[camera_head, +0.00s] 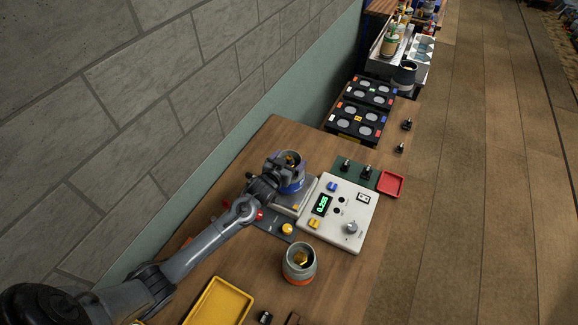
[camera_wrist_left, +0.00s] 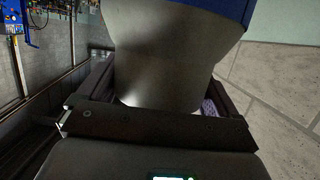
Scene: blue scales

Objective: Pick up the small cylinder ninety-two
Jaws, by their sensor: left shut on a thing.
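A small grey cylinder (camera_head: 292,183) with a blue band and something gold or brown in its top is at the scale's plate. My left gripper (camera_head: 272,177) is shut on this cylinder. In the left wrist view the cylinder's grey side (camera_wrist_left: 175,55) fills the space between the fingers, with its blue band at the top edge. I cannot tell whether it touches the plate. A second grey cylinder (camera_head: 309,262) with an orange band stands upright on the table, apart from the gripper. No number is readable on either cylinder. My right gripper is not in view.
The white scale box (camera_head: 350,212) with a lit green display is right of the held cylinder. A red tray (camera_head: 391,184) lies beyond it. A yellow tray (camera_head: 218,303) is at the front. Black units with round discs (camera_head: 357,120) stand behind. A grey wall (camera_head: 150,120) borders the left.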

